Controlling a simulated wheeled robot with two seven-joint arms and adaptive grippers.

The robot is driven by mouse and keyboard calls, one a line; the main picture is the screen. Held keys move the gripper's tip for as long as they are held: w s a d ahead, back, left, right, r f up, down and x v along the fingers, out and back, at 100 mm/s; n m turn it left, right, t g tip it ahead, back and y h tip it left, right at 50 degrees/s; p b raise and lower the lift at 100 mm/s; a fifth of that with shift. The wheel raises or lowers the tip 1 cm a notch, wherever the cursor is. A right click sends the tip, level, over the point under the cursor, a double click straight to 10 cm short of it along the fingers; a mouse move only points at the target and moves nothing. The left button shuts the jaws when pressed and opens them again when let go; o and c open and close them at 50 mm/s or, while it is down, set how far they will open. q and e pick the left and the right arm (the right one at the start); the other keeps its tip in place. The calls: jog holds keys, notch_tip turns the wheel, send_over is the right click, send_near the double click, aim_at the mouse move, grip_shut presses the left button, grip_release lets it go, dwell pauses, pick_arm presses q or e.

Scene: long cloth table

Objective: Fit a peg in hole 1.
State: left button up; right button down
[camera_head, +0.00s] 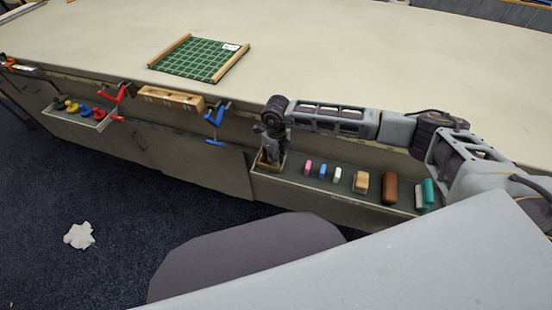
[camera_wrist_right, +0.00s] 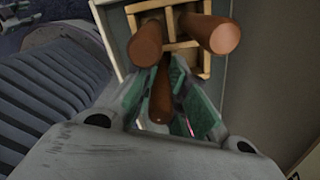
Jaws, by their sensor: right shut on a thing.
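My right gripper (camera_head: 271,151) points down over a small wooden box (camera_head: 257,165) at the left end of the right-hand shelf. In the right wrist view, the gripper (camera_wrist_right: 165,105) is shut on a brown round peg (camera_wrist_right: 160,97). Two other brown pegs (camera_wrist_right: 156,42) and (camera_wrist_right: 215,35) stand in the divided box beyond it. I cannot tell whether the held peg is clear of its compartment. A light wooden block (camera_head: 170,98) with small marks is at the table's front edge; its holes and numbers are too small to read. My left gripper is not in view.
A red clamp (camera_head: 119,97) and a blue clamp (camera_head: 215,122) flank the block. Several small blocks, including a brown one (camera_head: 389,189), line the right shelf. A green grid mat (camera_head: 197,59) lies on the table (camera_head: 340,55). Several colored items sit on the left shelf (camera_head: 88,121).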

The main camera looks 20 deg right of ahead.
jog(key=shift+r, duration=5)
